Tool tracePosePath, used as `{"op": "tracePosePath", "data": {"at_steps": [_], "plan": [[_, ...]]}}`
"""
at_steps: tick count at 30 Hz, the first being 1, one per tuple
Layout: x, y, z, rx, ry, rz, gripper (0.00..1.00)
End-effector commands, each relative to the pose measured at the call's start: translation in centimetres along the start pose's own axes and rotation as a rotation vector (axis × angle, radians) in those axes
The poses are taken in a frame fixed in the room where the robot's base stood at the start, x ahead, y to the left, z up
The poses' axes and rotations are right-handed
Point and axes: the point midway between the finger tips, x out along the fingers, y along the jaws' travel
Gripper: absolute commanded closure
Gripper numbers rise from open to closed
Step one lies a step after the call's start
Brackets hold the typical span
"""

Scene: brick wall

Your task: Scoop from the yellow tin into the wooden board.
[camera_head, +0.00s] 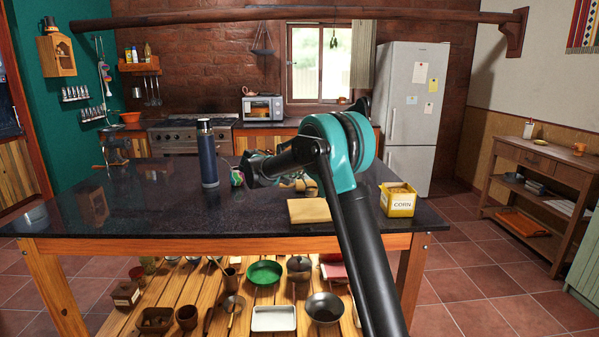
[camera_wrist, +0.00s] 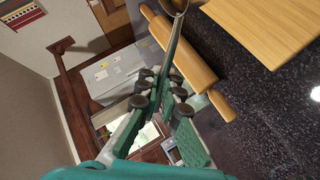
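The yellow tin (camera_head: 398,203), labelled CORN, stands upright on the right of the dark counter; its contents are hard to make out. The wooden board (camera_head: 309,211) lies flat left of it, and it also shows at the top right of the wrist view (camera_wrist: 265,22). My gripper (camera_wrist: 165,92) appears shut on the thin handle of a metal scoop (camera_wrist: 172,50), whose bowl is cut by the top edge of the wrist view. In the head view my gripper (camera_head: 252,171) is left of the board, partly hidden by my arm.
A wooden rolling pin (camera_wrist: 187,62) lies on the counter beside the board, close behind the scoop in the wrist view. A tall dark blue bottle (camera_head: 208,158) stands left of my gripper. The counter (camera_head: 120,205) is largely clear at left. Dishes and pans fill the shelf below.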

Motion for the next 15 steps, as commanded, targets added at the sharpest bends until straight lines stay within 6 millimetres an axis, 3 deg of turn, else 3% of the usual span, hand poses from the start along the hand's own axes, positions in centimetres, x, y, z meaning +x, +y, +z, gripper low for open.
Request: {"op": "tracePosePath", "data": {"at_steps": [15], "plan": [[0.9, 1.4, 1.0, 0.144, -0.007, -0.119, 1.0]]}}
